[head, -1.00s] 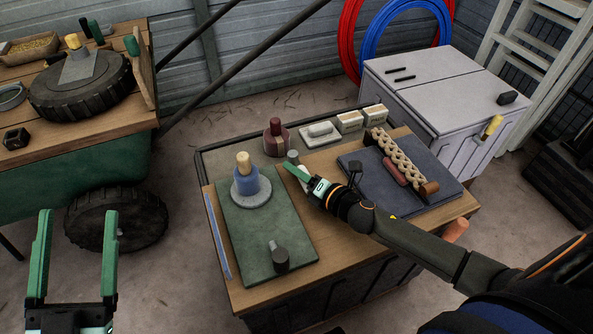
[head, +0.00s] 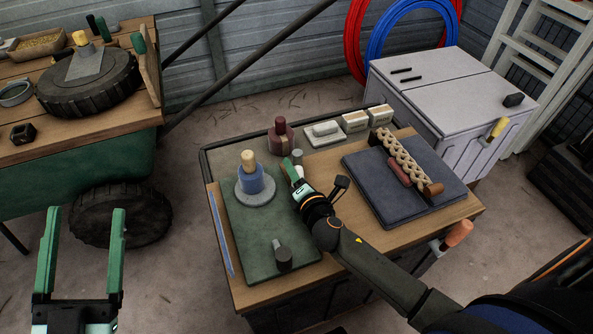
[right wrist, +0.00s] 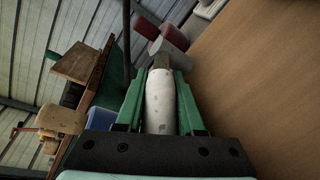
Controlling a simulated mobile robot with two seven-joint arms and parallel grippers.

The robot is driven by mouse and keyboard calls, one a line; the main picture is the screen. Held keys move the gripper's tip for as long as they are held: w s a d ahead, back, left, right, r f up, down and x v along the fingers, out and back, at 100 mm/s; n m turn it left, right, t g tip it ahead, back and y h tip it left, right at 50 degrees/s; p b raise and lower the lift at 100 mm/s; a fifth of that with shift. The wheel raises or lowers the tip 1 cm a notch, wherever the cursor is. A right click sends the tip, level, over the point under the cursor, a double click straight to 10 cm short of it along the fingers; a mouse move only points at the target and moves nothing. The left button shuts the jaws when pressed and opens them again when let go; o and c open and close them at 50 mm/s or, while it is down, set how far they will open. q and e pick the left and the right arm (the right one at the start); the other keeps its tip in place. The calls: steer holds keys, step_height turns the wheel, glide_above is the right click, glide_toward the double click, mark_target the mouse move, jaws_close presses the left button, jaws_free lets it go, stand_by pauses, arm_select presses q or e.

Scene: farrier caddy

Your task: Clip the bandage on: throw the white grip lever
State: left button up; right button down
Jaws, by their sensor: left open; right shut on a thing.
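The white grip lever (right wrist: 160,102) is a white cylinder between the green fingers of my right gripper (right wrist: 160,82), which is shut on it. A grey end piece (right wrist: 161,60) shows beyond the lever. In the head view my right gripper (head: 293,172) is just right of the blue bandage (head: 256,180), and mostly covers the lever. The bandage is a blue roll with a wooden top, upright on a grey round base (head: 257,198) on the green mat (head: 245,235). My left gripper (head: 85,215) is open and empty at the lower left, away from the table.
A dark knob (head: 283,257) stands at the mat's front. Behind are a dark red bottle-like piece (head: 280,138) and pale blocks (head: 355,121). A dark blue pad (head: 380,200) with a braided piece (head: 403,157) lies right. A green cart (head: 60,165) stands left.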

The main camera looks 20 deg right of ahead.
steer(key=c, duration=0.8)
jaws_free()
arm_select(q)
steer(key=shift+r, duration=0.3)
arm_select(e)
steer(key=shift+s+r, duration=0.1)
steer(key=shift+s, duration=0.5)
steer(key=p+v, duration=0.1)
steer(key=v, duration=0.3)
steer(key=shift+s+r, duration=0.1)
steer(key=shift+s, duration=0.25)
steer(key=v, duration=0.5)
steer(key=shift+s+a+p, duration=0.1)
steer(key=shift+s+p, duration=0.1)
steer(key=shift+p, duration=0.1)
arm_select(q)
step_height(320, 180, down, 9)
steer(key=w+n+g+y, duration=0.2)
steer(key=g+y, duration=0.1)
steer(key=shift+w+a+n, duration=0.15)
steer(key=shift+a+n, duration=0.15)
steer(key=shift+a, duration=0.05)
arm_select(e)
steer(key=shift+s+r, duration=0.25)
steer(key=shift+s, duration=0.3)
steer(key=shift+c, duration=0.3)
